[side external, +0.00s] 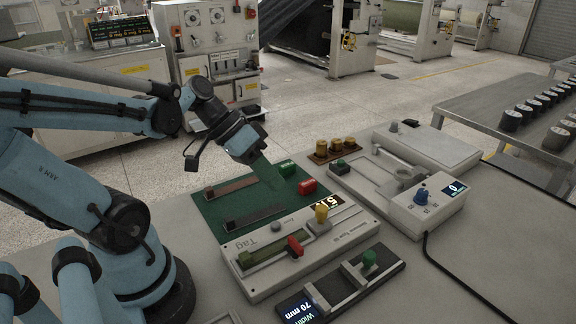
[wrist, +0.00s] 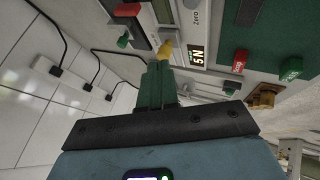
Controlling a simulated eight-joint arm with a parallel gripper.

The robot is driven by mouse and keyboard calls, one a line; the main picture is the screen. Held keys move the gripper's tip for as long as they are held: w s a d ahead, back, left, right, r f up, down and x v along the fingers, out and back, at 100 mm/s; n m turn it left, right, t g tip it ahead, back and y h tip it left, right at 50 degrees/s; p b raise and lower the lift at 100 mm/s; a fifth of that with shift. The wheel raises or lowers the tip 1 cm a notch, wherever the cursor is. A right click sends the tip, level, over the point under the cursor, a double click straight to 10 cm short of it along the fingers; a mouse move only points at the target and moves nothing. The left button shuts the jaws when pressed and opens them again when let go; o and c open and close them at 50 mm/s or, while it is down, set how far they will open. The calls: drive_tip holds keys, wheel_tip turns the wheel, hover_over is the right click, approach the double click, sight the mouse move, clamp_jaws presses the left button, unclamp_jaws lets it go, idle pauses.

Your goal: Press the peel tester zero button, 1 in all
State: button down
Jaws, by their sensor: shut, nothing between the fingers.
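The peel tester (side external: 300,262) is the pale box at front centre, with a small lit display (side external: 335,200), also in the wrist view (wrist: 197,53). Its round grey zero button (side external: 275,227) is on the top face by the word "Zero"; it shows near the top edge of the wrist view (wrist: 190,4). A yellow knob (side external: 321,212) and a red lever (side external: 295,246) stand on the same box. My gripper (side external: 271,183) is shut and empty, its dark green fingers (wrist: 160,68) pointing down over the green mat, apart from the button.
The green mat (side external: 212,215) holds dark strips, a red block (side external: 307,187) and a green block (side external: 287,168) behind the tester. A width gauge with a green knob (side external: 369,259) lies in front.

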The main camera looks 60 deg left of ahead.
sight(275, 226)
drive_tip(key=shift+a+r+m+t+h, duration=0.2)
drive_tip(key=shift+r+m+t+h, duration=0.1)
drive_tip(key=shift+r+h, duration=0.35)
drive_tip(key=shift+f, duration=0.15)
drive_tip(key=shift+f, duration=4.3)
drive_tip(key=shift+f, duration=0.15)
drive_tip(key=shift+f, duration=0.3)
drive_tip(key=shift+r, duration=0.1)
drive_tip(key=shift+r, duration=0.35)
